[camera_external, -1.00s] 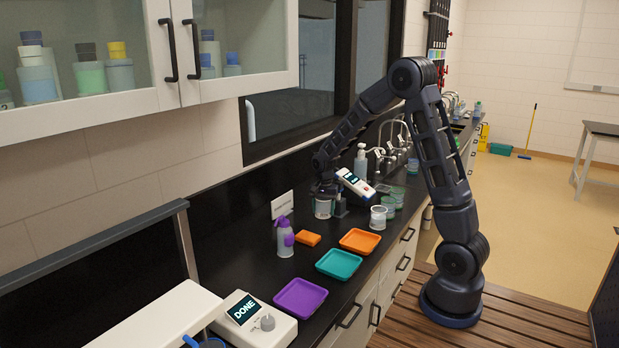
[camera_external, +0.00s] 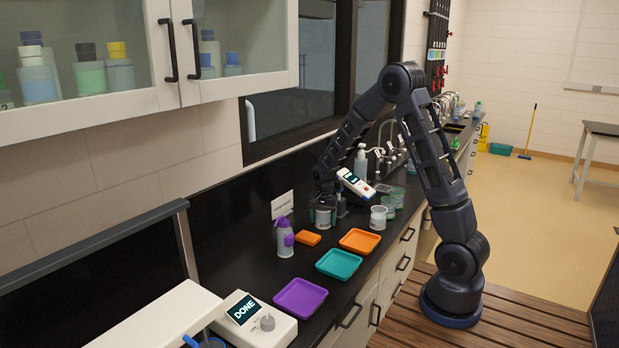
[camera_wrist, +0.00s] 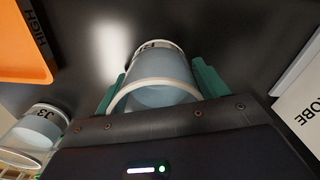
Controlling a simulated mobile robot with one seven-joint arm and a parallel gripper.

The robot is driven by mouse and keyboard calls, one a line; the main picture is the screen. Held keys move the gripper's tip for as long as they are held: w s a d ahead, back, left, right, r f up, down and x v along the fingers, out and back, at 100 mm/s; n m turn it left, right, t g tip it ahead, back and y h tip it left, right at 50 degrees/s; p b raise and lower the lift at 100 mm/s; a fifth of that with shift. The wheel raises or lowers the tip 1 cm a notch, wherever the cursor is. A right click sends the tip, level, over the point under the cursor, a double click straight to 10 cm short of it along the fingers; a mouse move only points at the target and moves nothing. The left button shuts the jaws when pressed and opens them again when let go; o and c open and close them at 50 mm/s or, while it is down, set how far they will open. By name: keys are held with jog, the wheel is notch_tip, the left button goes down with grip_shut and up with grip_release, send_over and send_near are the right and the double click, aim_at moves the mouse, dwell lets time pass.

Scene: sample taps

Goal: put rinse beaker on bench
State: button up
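The rinse beaker (camera_external: 323,219), a pale, clear-walled cup with a light rim, is at my gripper (camera_external: 323,210) over the dark bench (camera_external: 262,262). In the wrist view the beaker (camera_wrist: 160,72) sits between the two green fingers of my gripper (camera_wrist: 160,82), one finger against each side. Its open rim faces the camera, and part of a label shows at its far end. My gripper looks shut on it. The beaker is very low over the bench; I cannot tell whether its base touches the surface.
Orange (camera_external: 360,241), teal (camera_external: 339,264) and purple (camera_external: 300,298) trays line the front.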

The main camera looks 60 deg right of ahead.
jog(key=shift+o, duration=0.4)
notch_tip(320, 180, up, 12)
jog(key=s+a+r+n+t, duration=0.1)
jog(key=s+a+r+n, duration=0.25)
jog(key=s+r, duration=0.35)
jog(key=s+a+r+n+t, duration=0.1)
jog(key=s+a+r+n, duration=0.25)
jog(key=s+r, duration=0.35)
jog(key=s+a+r+n+t, duration=0.1)
jog(key=s+a+n, duration=0.2)
jog(key=s, duration=0.6)
jog(key=s+a+r+n+t, duration=0.1)
jog(key=s+a+n, duration=0.2)
jog(key=s, duration=0.7)
jog(key=shift+a+r+n+t, duration=0.2)
jog(key=shift+r+n+t, duration=0.15)
jog(key=shift+n, duration=0.35)
jog(key=shift+s, duration=0.1)
